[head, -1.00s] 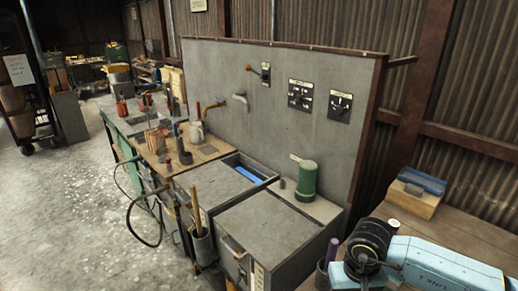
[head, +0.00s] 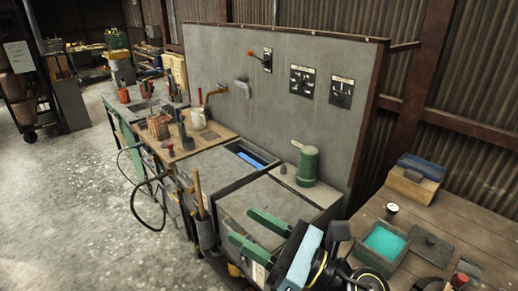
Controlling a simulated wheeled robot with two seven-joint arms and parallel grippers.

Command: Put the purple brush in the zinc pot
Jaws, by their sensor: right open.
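A dark purple upright thing (head: 340,231), which looks like the purple brush, shows just right of my right gripper; its lower part is hidden behind my arm. My right gripper (head: 241,225) reaches in from the lower right, its two green fingers apart with nothing between them, over the grey cabinet top. A grey cylindrical pot (head: 207,234) with a wooden handle standing in it is at the bench's front side, left of the fingers; I cannot tell for certain that it is the zinc pot. My left gripper is out of view.
A green canister (head: 308,166) stands behind the fingers, before the grey upright panel (head: 225,65). The wooden table (head: 465,228) at right holds a teal-filled box (head: 384,241) and a blue-topped block (head: 422,168). Open floor lies left.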

